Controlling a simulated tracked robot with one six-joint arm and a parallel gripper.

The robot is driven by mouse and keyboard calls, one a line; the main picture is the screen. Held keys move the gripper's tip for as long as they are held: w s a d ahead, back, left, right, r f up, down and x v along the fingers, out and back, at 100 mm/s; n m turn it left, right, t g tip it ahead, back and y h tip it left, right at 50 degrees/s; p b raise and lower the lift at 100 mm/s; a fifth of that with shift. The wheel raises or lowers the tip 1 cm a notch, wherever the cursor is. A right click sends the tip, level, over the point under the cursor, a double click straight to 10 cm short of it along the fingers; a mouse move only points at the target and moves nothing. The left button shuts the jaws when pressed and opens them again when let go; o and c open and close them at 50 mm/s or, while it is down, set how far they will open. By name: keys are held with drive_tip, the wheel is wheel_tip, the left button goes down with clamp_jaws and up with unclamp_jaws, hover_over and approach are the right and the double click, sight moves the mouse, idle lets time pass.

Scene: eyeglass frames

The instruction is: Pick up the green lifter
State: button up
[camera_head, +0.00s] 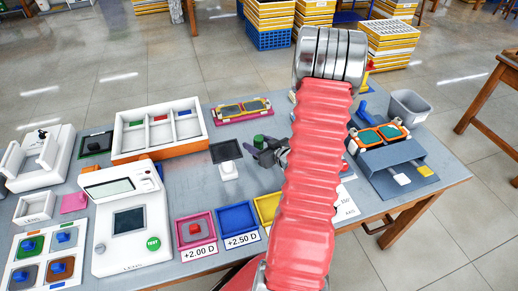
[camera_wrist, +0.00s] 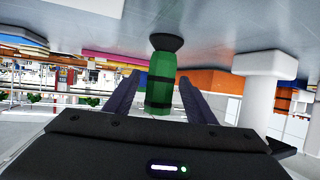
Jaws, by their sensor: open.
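The green lifter (camera_head: 260,141) stands on the table near the middle, just left of my pink arm sleeve. In the wrist view the green lifter (camera_wrist: 160,82) shows as a green cylinder with a black cup at its table end. My gripper (camera_head: 267,153) is low over the table beside it. In the wrist view the two dark fingers of my gripper (camera_wrist: 159,86) are apart, with the lifter between them. The fingers do not look closed on it. The lower part of the lifter is hidden by the gripper in the head view.
A small screen on a white stand (camera_head: 227,155) is close on the left. An orange-edged white tray (camera_head: 158,152) stands behind it. Pink (camera_head: 196,230) and blue (camera_head: 237,219) bins are in front. A grey lens fixture (camera_head: 396,172) is right of my arm.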

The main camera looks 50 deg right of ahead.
drive_tip(key=shift+x, duration=1.35)
drive_tip(key=shift+c, duration=0.4)
drive_tip(key=c, duration=1.1)
